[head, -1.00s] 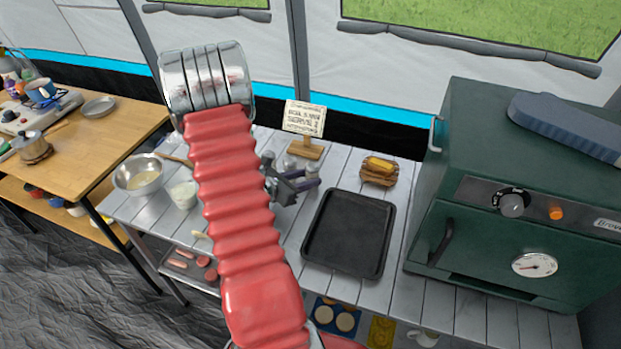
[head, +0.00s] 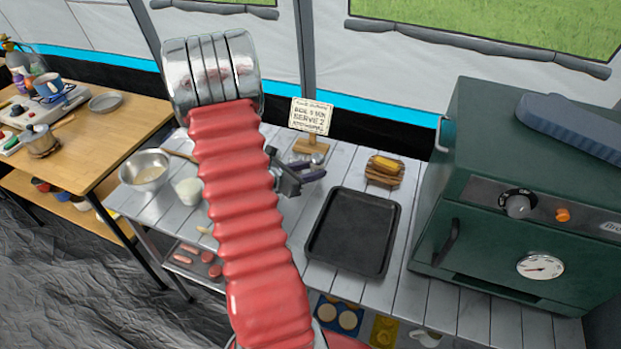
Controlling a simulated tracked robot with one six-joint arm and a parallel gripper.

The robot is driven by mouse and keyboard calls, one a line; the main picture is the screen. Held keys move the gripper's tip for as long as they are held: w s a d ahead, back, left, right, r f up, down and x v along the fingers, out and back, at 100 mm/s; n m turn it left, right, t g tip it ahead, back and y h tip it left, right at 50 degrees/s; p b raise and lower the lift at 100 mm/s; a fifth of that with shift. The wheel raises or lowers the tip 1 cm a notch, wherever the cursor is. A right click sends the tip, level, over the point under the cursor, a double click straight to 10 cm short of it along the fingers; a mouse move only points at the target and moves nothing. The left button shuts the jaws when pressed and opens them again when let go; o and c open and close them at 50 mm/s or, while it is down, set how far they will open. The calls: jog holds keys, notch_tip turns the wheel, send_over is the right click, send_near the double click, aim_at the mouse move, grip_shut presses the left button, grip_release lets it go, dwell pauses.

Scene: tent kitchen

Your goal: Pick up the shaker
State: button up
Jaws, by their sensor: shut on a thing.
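My gripper (head: 309,172) is beyond my red arm, over the pale plank table, just in front of the small sign. Its dark fingers point right and are shut on a small silvery thing (head: 318,158), which I take to be the shaker. Only a little of the shaker shows between the fingertips. My arm and the gripper body cover the area left of it. I cannot tell how far it is above the planks.
The sign (head: 311,116) stands behind the gripper. A metal bowl (head: 145,170) and white cup (head: 188,191) are left.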

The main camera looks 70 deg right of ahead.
notch_tip(320, 180, up, 8)
jog(key=shift+f, duration=0.25)
dwell(0.5)
